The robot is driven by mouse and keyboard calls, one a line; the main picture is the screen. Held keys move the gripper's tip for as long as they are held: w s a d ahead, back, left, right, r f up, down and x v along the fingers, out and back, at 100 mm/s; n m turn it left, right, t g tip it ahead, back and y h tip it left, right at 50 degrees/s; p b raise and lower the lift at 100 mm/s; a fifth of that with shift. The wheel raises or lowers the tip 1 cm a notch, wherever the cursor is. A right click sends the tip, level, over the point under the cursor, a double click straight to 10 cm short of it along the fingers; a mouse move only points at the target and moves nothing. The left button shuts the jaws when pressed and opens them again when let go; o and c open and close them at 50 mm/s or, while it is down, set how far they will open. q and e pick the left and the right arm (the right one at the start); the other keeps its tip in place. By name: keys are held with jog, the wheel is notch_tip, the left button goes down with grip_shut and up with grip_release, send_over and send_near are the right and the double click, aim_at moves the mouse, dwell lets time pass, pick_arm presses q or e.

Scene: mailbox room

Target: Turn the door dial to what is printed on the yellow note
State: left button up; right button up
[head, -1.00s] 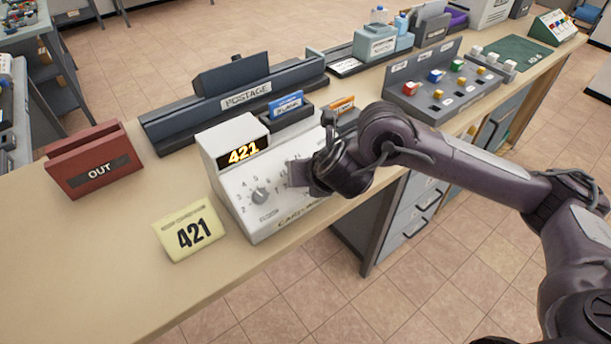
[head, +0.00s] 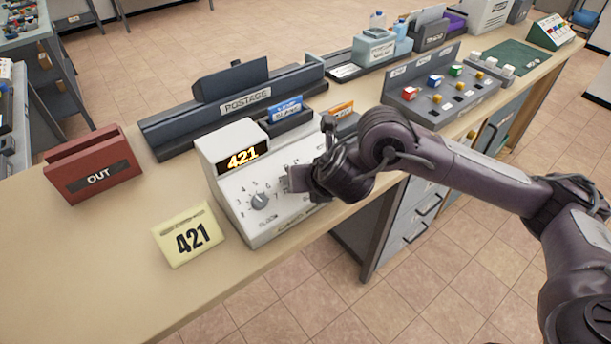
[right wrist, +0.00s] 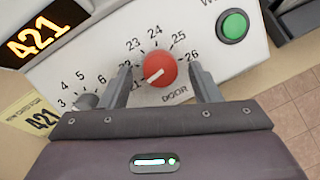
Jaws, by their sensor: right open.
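A yellow note (head: 188,236) printed 421 stands on the counter, left of a white panel box (head: 227,148). The box display (head: 243,157) also reads 421. In the right wrist view the red door dial (right wrist: 160,70) has a ring of numbers, with 23 to 26 readable. Its white mark slants to the lower left, toward the partly hidden low end. My right gripper (head: 296,179) is open, one finger on each side of the dial; contact cannot be told. It hides the dial in the head view. My left gripper is not in view.
A grey dial (head: 260,201) sits on the panel left of the gripper. A green button (right wrist: 233,24) is right of the door dial. A red OUT tray (head: 95,166), postage holder (head: 235,100) and switch panel (head: 440,92) stand nearby. The counter's front left is clear.

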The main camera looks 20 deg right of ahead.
jog(key=p+v, duration=0.3)
jog(key=v, duration=0.4)
jog(key=shift+s+r, duration=0.2)
jog(key=shift+r, duration=0.05)
